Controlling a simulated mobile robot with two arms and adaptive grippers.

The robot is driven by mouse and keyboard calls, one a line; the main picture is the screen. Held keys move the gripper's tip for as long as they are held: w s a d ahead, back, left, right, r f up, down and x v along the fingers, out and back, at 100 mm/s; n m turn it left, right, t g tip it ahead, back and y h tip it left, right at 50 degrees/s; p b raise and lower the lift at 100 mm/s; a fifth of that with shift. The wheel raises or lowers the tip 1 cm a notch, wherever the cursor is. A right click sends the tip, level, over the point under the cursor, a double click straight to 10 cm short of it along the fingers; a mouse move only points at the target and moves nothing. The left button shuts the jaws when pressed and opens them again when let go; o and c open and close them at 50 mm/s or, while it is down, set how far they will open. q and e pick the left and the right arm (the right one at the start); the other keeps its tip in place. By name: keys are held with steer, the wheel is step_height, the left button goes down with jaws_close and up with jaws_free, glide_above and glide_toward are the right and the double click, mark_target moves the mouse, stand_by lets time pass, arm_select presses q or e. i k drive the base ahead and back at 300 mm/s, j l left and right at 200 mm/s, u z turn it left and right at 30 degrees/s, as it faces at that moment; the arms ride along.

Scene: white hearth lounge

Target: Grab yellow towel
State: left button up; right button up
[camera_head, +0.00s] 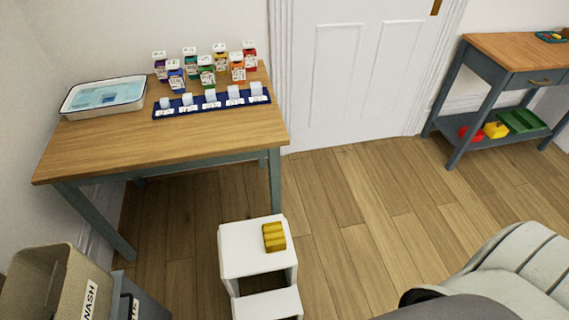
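A small folded yellow towel (274,237) with darker stripes lies on the top step of a white step stool (240,256). It sits toward the right side of that step. Neither of my grippers shows in the head view. A grey rounded shape at the bottom right covers part of the floor.
A wooden table (200,135) holds an enamel tray (104,97), several small jars and a blue rack (211,105). A beige bin (58,285) stands at lower left. A side table (505,45) with coloured items is at right. Floor (345,215) right of the stool is clear.

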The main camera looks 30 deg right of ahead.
mark_target(273, 233)
steer(key=z, duration=0.7)
